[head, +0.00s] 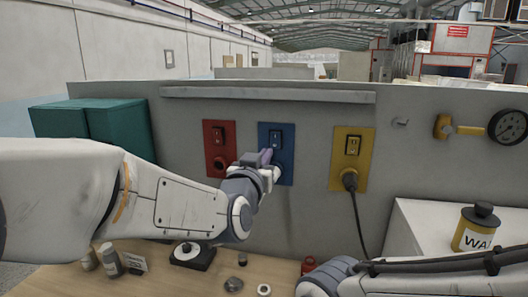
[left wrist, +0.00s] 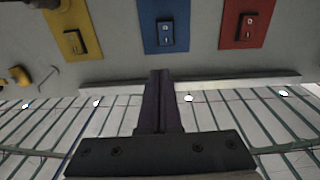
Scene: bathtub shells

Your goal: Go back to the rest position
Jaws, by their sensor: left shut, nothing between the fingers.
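My left gripper (head: 264,158) is shut and empty, reaching in from the left in front of the blue switch plate (head: 281,142) on the grey panel. Its closed dark fingers (left wrist: 160,98) point up toward the blue plate (left wrist: 165,25) in the left wrist view. I cannot tell whether the fingertips touch the plate. The gripper hides the lower part of the blue plate in the head view. My right arm crosses the lower right of the head view, but its gripper is out of view.
A red plate (head: 213,147) and a yellow plate (head: 347,145) with a plugged cable flank the blue one. A ledge (head: 268,95) juts out above. Teal boxes (head: 112,120) stand left. Small items lie on the wooden table (head: 215,270). A yellow bottle (head: 472,232) stands right.

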